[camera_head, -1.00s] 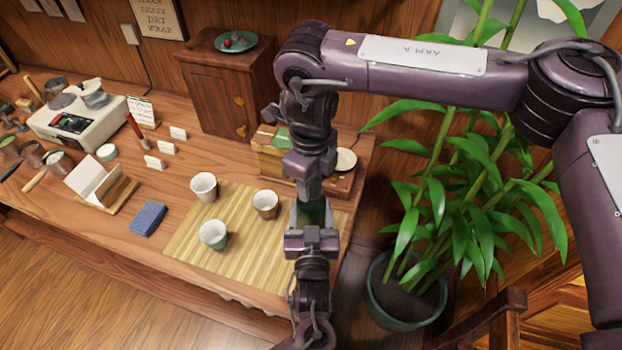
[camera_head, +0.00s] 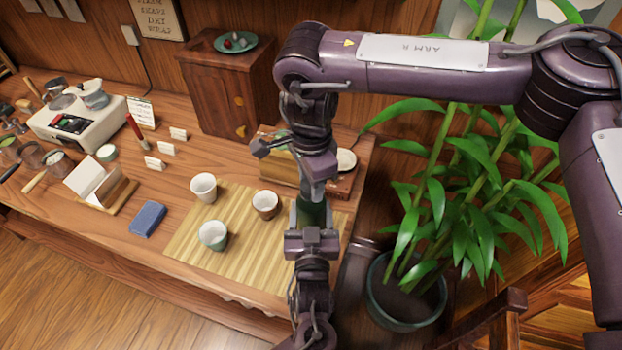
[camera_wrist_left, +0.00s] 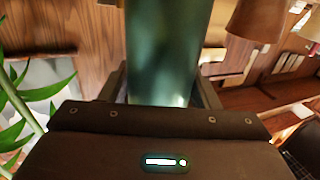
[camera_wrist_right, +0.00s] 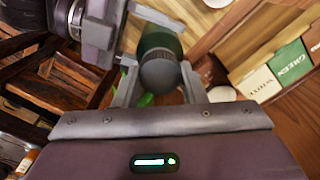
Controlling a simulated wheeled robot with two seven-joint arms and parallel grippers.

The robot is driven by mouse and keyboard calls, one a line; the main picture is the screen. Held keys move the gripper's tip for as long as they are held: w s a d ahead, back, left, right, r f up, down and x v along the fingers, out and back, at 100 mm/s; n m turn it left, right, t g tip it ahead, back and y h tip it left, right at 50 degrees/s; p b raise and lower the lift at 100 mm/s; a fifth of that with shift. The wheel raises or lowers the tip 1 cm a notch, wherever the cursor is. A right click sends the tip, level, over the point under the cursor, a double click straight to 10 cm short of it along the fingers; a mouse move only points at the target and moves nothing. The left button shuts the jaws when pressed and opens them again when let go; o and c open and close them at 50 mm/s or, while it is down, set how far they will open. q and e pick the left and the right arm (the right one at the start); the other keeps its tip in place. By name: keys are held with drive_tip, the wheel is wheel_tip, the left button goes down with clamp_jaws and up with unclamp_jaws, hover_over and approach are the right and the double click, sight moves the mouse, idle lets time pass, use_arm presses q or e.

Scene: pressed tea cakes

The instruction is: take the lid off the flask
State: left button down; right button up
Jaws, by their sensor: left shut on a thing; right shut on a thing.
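The green flask (camera_head: 311,213) stands between my two grippers over the right end of the bamboo mat. My left gripper (camera_head: 311,232) comes from below and is shut on its body, which fills the middle of the left wrist view (camera_wrist_left: 162,50). My right gripper (camera_head: 312,192) is above and shut on the flask's lid. In the right wrist view the dark grey ribbed lid (camera_wrist_right: 160,74) sits between the fingers, in line with the green body (camera_wrist_right: 158,38). I cannot tell whether a gap separates lid and body. In the head view my right gripper hides the lid.
Several cups, such as the white one (camera_head: 203,186), stand on the bamboo mat (camera_head: 238,255) left of the grippers. A blue cloth (camera_head: 148,219) lies further left. A wooden tea box (camera_head: 275,165) is close behind. A potted plant (camera_head: 405,300) stands right of the table.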

drive_tip(key=shift+r, duration=0.2)
drive_tip(key=shift+r, duration=0.9)
drive_tip(key=shift+r, duration=0.1)
drive_tip(key=shift+r, duration=1.9)
use_arm(q)
drive_tip(key=shift+c, duration=2.1)
unclamp_jaws()
